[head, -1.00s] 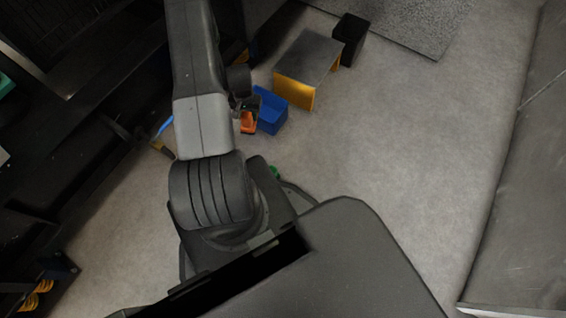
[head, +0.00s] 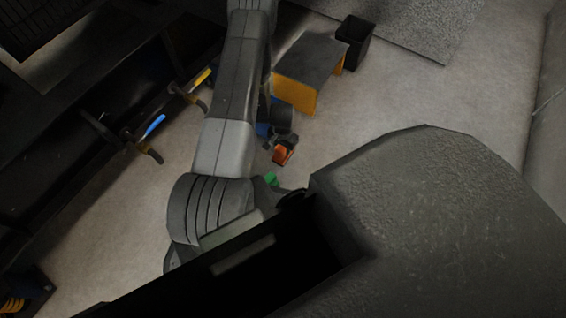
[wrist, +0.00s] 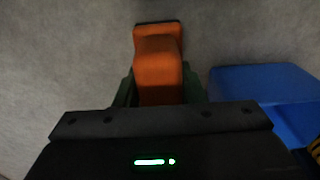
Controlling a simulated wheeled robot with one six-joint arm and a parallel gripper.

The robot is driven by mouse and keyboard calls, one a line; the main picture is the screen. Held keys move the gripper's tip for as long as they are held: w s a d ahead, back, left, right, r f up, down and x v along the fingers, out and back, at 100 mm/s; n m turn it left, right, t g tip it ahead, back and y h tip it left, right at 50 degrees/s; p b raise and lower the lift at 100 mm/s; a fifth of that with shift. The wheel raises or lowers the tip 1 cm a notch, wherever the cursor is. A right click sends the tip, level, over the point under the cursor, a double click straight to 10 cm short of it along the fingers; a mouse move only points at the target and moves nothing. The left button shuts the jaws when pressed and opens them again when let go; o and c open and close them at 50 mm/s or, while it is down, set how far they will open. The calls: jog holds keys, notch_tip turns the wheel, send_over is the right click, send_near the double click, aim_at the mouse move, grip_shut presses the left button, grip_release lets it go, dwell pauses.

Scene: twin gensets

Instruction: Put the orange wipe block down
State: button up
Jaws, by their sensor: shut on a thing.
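The orange wipe block (wrist: 157,68) sticks out ahead of my gripper (wrist: 158,92) in the wrist view, with a dark edge at its far end. My gripper is shut on it, one finger on each side. In the head view the orange block (head: 282,155) shows small beside the end of my arm. Most of my gripper (head: 287,143) is dark and hard to make out there. Grey floor lies behind the block in the wrist view; its height above the floor is hard to tell.
A blue bin (wrist: 262,85) is close on the right in the wrist view; my arm mostly hides it in the head view. A yellow-sided step with a grey top (head: 310,70) and a black bin (head: 355,42) stand beyond. Open floor (head: 400,95) lies to the right.

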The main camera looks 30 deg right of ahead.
notch_tip(320, 180, down, 8)
jog(key=b, duration=0.2)
jog(key=shift+f+b, duration=0.15)
jog(key=shift+b, duration=0.15)
jog(key=shift+f, duration=0.2)
jog(key=o, duration=1)
jog(key=shift+o, duration=0.2)
jog(key=shift+r, duration=0.1)
notch_tip(320, 180, up, 12)
jog(key=p, duration=0.4)
jog(key=shift+r, duration=0.15)
